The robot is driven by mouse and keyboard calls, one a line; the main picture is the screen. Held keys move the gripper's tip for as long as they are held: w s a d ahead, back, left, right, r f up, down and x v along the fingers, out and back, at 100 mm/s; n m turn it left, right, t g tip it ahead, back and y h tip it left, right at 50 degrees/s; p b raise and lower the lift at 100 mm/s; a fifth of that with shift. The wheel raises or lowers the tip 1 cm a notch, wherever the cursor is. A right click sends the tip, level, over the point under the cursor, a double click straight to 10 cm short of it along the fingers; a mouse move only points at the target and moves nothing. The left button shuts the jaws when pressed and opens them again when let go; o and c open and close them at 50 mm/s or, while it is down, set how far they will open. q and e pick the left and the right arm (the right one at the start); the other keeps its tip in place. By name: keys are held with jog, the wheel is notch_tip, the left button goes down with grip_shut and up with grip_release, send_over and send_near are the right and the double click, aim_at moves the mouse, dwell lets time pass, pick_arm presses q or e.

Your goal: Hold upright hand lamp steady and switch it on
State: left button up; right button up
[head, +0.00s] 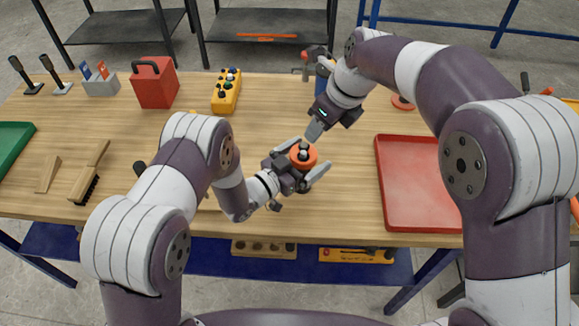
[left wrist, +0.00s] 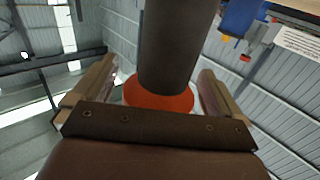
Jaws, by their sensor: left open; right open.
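The hand lamp (head: 310,158) stands upright on the wooden table, seen from above as an orange round top with a small dark and pale knob at its centre. My left gripper (head: 305,160) is open, with one finger on each side of the lamp. In the left wrist view the lamp's dark body and orange collar (left wrist: 160,103) sit between the two spread fingers, with gaps showing beside the collar. My right gripper (head: 314,131) is open and empty, pointing down just behind the lamp top. Whether it touches the lamp cannot be told. The lamp's base is mostly hidden.
A red tray (head: 420,190) lies right of the lamp. A yellow button box (head: 227,90), a red box (head: 155,83) and a brush (head: 84,186) are on the left. A blue item behind is partly hidden by my right arm. The wood between the yellow box and lamp is clear.

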pick_arm(q)
jog(key=shift+w+d, duration=0.3)
jog(key=c, duration=1.3)
pick_arm(e)
grip_shut()
dwell(0.6)
